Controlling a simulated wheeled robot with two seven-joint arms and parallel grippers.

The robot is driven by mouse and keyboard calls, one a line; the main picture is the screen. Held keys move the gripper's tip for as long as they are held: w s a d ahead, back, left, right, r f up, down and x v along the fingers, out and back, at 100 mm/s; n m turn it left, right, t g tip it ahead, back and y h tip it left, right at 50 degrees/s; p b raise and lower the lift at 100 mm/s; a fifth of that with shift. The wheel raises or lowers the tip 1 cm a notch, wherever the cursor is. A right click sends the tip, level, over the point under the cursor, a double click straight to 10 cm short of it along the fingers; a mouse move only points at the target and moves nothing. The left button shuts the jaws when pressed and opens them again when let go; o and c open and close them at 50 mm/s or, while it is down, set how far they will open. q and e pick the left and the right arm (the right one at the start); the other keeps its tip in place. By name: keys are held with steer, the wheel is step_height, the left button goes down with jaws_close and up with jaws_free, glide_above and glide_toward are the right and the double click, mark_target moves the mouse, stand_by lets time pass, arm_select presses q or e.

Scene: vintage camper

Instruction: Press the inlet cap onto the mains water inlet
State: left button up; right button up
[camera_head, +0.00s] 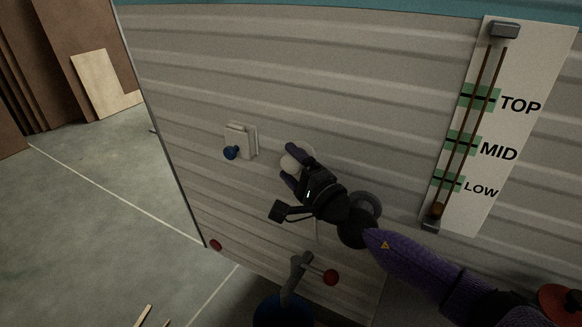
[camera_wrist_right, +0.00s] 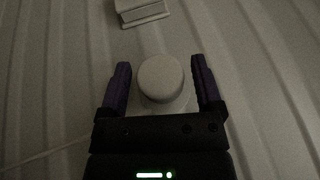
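A pale round cap (camera_wrist_right: 160,77) sits between the fingers of my right gripper in the right wrist view. A slightly wider pale base shows below it, probably the water inlet; whether the two are joined I cannot tell. In the head view the cap (camera_head: 291,162) is partly covered by the fingers, close to the ribbed camper wall. My right gripper (camera_head: 291,164) points at the wall, its fingers on either side of the cap. In the wrist view narrow gaps show between both fingers (camera_wrist_right: 161,82) and the cap, so the gripper looks open. My left gripper is not in view.
A white wall box (camera_head: 242,138) with a blue knob (camera_head: 231,153) is left of my right gripper. A level gauge (camera_head: 470,130) marked TOP, MID and LOW is at right. A red-knobbed lever (camera_head: 300,270) stands below.

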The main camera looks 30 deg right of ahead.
steer(key=shift+o, duration=0.7)
steer(key=v, duration=1)
steer(key=shift+p, duration=0.45)
